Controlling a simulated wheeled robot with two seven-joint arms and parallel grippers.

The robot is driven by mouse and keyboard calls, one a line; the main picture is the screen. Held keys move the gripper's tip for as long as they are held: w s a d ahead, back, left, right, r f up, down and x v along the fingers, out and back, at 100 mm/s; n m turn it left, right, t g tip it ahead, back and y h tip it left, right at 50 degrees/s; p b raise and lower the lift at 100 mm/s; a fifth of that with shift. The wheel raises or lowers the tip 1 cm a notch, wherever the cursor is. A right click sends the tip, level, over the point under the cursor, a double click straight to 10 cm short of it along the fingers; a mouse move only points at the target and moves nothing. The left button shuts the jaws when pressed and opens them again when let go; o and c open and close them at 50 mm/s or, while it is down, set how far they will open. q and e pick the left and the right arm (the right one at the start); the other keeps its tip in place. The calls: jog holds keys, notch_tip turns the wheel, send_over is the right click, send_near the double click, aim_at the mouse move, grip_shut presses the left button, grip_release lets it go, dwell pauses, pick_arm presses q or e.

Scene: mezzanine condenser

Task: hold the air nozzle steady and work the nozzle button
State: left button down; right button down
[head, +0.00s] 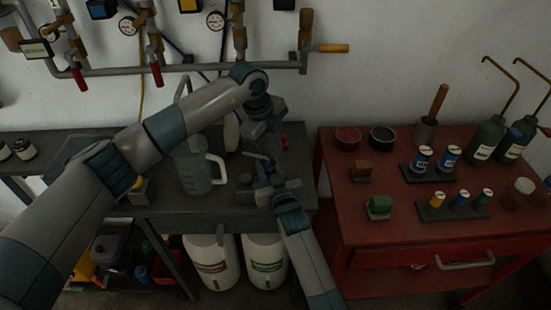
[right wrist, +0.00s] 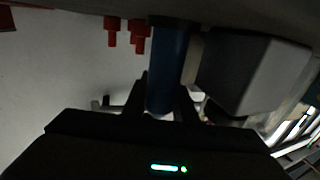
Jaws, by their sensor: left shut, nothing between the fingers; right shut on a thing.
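A blue cylindrical body (right wrist: 168,68), which looks like the air nozzle's handle, stands between the dark fingers of my right gripper (right wrist: 164,108) in the right wrist view. My right gripper (head: 264,178) is shut on it above the dark bench. My left gripper (head: 268,150) reaches down from above, shut and empty, close over the right gripper. A grey block beside the blue body in the right wrist view (right wrist: 255,75) looks like part of my left gripper. The nozzle button cannot be made out, nor whether the left fingertips touch it.
A clear jug (head: 196,175) stands on the dark bench (head: 170,210) left of the grippers. A red cabinet (head: 350,225) with cans, bowls and bottles is to the right. Pipes with gauges and valves (head: 180,68) run along the wall. White containers (head: 212,265) stand below the bench.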

pick_arm(q)
jog(key=shift+d+r, duration=0.4)
jog(key=shift+r, duration=0.3)
jog(key=shift+r, duration=0.1)
jog(key=shift+d+r, duration=0.45)
jog(key=shift+r, duration=0.25)
jog(key=shift+d+r, duration=0.4)
jog(key=shift+r, duration=0.25)
jog(key=shift+d+r, duration=0.45)
jog(key=shift+r, duration=0.25)
jog(key=shift+r, duration=0.1)
dwell(1.1)
jog(key=d+r, duration=0.2)
jog(key=r, duration=0.1)
jog(key=shift+a+f, duration=0.1)
jog(key=shift+a, duration=0.05)
dwell(0.3)
jog(key=a+f, duration=0.4)
jog(key=f, duration=0.3)
jog(key=shift+a+f, duration=0.15)
jog(key=shift+f, duration=0.05)
dwell(0.3)
jog(key=shift+f, duration=0.1)
dwell(1.9)
